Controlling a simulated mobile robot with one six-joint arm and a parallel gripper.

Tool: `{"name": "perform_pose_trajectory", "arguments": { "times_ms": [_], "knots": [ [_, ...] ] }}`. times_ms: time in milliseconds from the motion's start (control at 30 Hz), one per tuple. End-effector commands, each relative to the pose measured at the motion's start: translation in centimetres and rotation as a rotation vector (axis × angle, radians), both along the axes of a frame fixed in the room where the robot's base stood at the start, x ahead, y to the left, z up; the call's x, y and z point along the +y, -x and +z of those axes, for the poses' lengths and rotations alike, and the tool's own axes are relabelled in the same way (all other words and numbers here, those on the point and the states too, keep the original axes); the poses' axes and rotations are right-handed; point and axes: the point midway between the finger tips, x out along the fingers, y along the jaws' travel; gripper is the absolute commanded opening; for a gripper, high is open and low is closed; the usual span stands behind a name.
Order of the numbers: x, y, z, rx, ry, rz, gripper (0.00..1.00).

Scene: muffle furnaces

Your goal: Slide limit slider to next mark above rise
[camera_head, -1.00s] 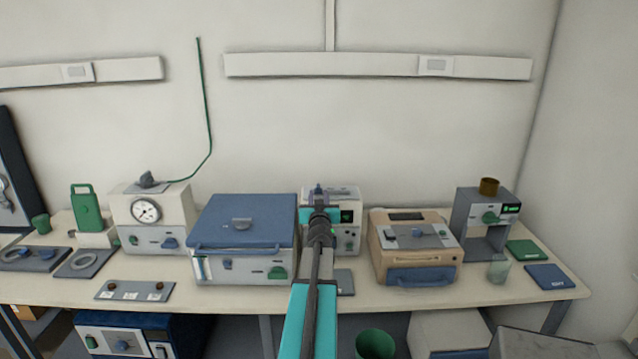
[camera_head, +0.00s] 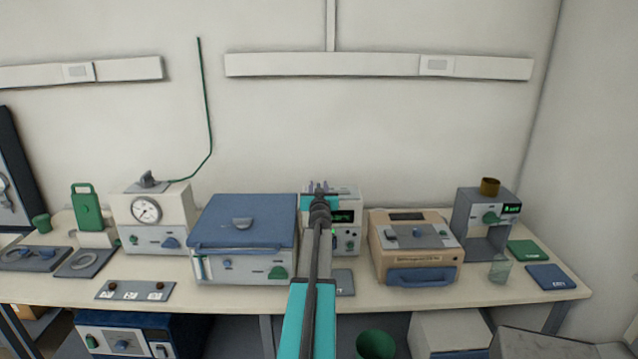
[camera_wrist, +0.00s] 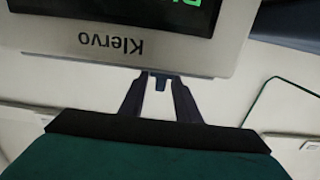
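A pale instrument (camera_head: 346,193) with a green display stands at the back of the bench, partly hidden behind my arm. In the wrist view its panel (camera_wrist: 75,42) appears upside down, with the label "Klervo" and part of the display. My gripper (camera_head: 320,186) is at the instrument's top. In the wrist view the two dark fingers of my gripper (camera_wrist: 160,82) are spread apart at the panel's edge. A small dark blue tab (camera_wrist: 159,80) shows between the fingertips, with gaps on both sides. I cannot tell whether it is the limit slider. No rise mark is legible.
A blue-lidded furnace (camera_head: 243,222) stands close on the left and a tan furnace (camera_head: 415,245) on the right. A white dial unit (camera_head: 155,215) is further left, and a grey stand (camera_head: 470,215) further right. The wall above the bench is clear around my gripper.

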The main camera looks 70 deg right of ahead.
Motion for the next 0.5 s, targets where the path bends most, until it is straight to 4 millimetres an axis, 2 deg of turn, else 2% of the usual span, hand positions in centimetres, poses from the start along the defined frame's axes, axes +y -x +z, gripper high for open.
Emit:
{"name": "perform_pose_trajectory", "arguments": {
  "times_ms": [200,500],
  "knots": [
    [-1.9,-0.7,0.0,0.001,0.0,0.0,0.3],
    [-3.8,-1.4,0.0,0.0,0.0,-0.001,0.3]
  ]
}}
